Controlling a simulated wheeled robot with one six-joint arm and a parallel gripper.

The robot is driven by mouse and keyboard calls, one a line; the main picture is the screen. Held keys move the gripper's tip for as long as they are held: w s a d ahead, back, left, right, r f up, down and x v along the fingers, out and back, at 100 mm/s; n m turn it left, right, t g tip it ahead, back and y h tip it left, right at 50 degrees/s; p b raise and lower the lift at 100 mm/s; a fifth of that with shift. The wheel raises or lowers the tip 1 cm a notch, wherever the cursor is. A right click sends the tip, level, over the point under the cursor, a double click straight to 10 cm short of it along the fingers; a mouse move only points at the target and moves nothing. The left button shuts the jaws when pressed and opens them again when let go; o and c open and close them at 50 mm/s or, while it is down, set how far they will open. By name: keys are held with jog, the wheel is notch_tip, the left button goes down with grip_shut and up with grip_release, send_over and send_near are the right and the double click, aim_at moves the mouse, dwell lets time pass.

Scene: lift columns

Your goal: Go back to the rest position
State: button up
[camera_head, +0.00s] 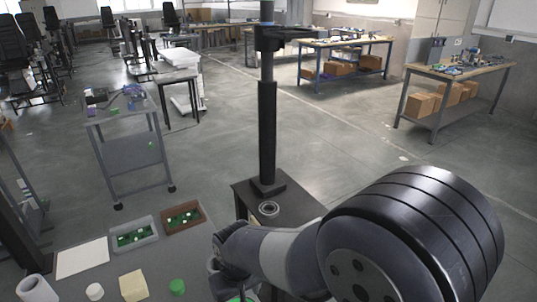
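My arm reaches in from the lower right of the head view. My gripper (222,282) is low in the frame, over the near edge of the grey worktable (75,238). Its fingers are small, dark and partly hidden by my own wrist, so I cannot tell whether they are open or shut. A bit of green (240,299) shows just below it at the bottom edge of the frame. Whether it is held cannot be seen.
A black lift column (267,130) stands on a dark stand with a metal ring (268,208). Open floor lies beyond.

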jog(key=shift+f, duration=1)
